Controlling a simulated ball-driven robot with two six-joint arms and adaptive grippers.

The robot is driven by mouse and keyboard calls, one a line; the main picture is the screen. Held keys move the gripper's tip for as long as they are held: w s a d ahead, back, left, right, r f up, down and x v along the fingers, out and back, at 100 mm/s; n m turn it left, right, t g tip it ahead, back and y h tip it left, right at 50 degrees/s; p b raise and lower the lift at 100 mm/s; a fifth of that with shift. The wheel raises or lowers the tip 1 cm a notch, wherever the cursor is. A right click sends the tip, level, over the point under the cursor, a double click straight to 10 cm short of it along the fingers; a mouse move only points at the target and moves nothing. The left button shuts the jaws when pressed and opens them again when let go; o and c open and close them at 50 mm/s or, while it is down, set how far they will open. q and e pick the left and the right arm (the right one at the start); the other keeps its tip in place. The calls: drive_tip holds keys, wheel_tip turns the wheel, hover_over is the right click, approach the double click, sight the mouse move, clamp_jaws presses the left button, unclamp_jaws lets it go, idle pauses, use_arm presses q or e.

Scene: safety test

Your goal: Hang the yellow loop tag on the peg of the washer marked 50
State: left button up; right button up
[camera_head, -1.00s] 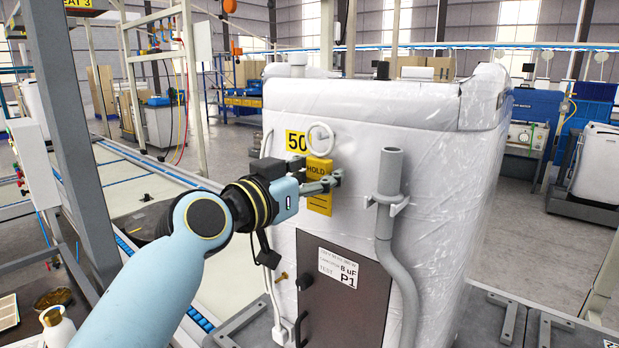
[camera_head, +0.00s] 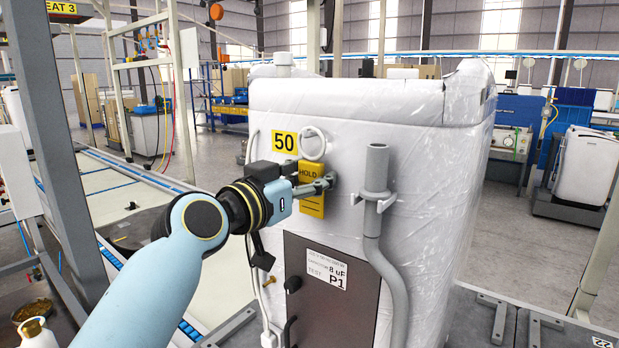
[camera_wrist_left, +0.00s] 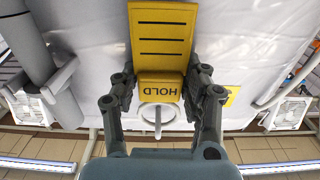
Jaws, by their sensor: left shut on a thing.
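The yellow tag (camera_head: 311,201), marked HOLD, hangs upright at the front of the white, film-wrapped washer (camera_head: 345,115). A yellow label reading 50 (camera_head: 285,140) is on the washer, left of the tag's loop. The pale loop (camera_head: 313,143) stands above the tag. My left gripper (camera_head: 325,184) is shut on the tag, with a finger at each side; this also shows in the left wrist view (camera_wrist_left: 164,90), where the tag appears upside down. A short pale piece, perhaps the peg, shows within the loop (camera_wrist_left: 157,122); I cannot tell whether it passes through. My right gripper is not visible.
A grey upright pipe (camera_head: 374,200) in a bracket stands right of the tag and runs down into a hose. A dark panel (camera_head: 330,300) marked P1 is below. A grey post (camera_head: 60,120) stands at the left.

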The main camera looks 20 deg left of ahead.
use_arm(q)
drive_tip(key=o, duration=1)
drive_tip(key=shift+s, duration=0.1)
